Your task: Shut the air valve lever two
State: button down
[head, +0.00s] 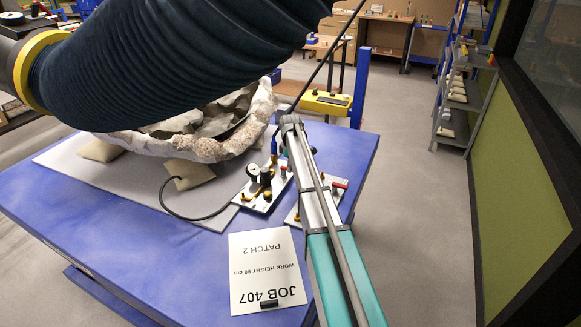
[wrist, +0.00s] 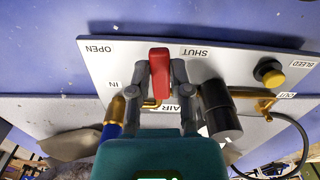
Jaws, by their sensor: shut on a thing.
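My gripper (wrist: 160,70) is shut on a red lever (wrist: 159,56) in the wrist view, with one grey finger on each side. The lever stands between the words OPEN and SHUT on a light panel (wrist: 120,62), nearer SHUT. The words are upside down. An AIR label under the lever is partly hidden by my fingers, and I cannot read a valve number. In the head view, two small valve panels stand on the blue table; a red lever (head: 340,185) shows on the right one. My arm covers part of them, and my fingertips cannot be made out there.
A black cylinder (wrist: 218,110) stands close right of my fingers, and a brass fitting (wrist: 116,108) close left. A fossil (head: 215,140) lies behind the panels. A job sheet (head: 265,270) lies in front on the blue table (head: 150,245).

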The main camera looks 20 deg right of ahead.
jog(key=shift+s+a+m, duration=0.15)
jog(key=shift+m, duration=0.55)
jog(key=c, duration=0.6)
grip_release()
jog(key=shift+o, duration=0.2)
jog(key=shift+n, duration=0.4)
